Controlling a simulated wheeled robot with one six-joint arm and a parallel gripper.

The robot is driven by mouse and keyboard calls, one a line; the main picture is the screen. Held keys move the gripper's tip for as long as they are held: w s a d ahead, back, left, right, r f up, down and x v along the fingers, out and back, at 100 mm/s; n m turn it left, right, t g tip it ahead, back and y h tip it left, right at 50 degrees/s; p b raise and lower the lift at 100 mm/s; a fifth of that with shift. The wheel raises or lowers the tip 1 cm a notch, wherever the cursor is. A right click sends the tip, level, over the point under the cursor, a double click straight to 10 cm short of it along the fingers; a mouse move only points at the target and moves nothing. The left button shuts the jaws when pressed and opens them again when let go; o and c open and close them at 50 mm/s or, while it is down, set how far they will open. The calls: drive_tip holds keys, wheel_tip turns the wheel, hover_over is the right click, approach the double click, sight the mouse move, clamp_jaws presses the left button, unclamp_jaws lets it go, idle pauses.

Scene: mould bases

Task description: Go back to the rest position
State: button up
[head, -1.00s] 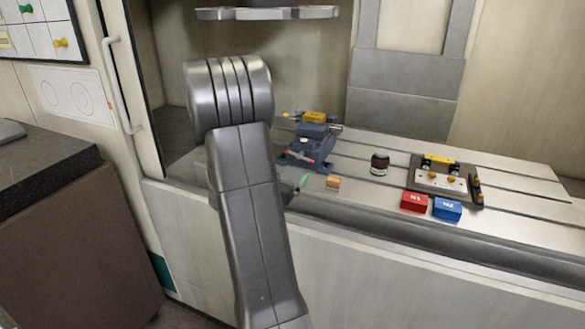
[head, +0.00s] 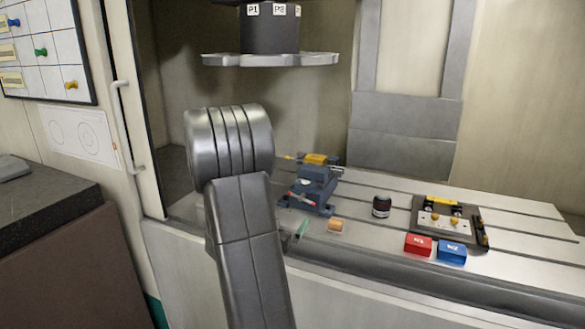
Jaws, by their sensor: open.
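My arm (head: 240,220) rises in front of the machine table in the head view, with its rounded grey joint at the top. My gripper is not visible; the arm link may hide it. A blue-grey vise (head: 312,188) stands on the slotted table (head: 375,240) just right of the arm, with a yellow block (head: 316,159) on top. A dark plate fixture (head: 416,222) with a light plate and yellow parts lies at the right. A red block (head: 418,243) and a blue block (head: 452,252) lie before it.
A dark jar (head: 381,206) and a small orange block (head: 335,226) stand on the table. A thin green item (head: 302,228) lies beside my arm. A round tool carousel (head: 270,60) hangs above. A dark counter (head: 45,195) and a door handle (head: 125,125) are left.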

sight(299, 200)
drive_tip(key=p+x, duration=0.1)
drive_tip(key=x, duration=1)
drive_tip(key=shift+w+p, duration=0.1)
drive_tip(key=shift+p, duration=0.3)
drive_tip(key=shift+r+n+p, duration=0.1)
drive_tip(key=shift+n+p, duration=0.2)
drive_tip(key=shift+p, duration=0.1)
drive_tip(key=shift+f+b, duration=0.2)
drive_tip(key=shift+b, duration=0.15)
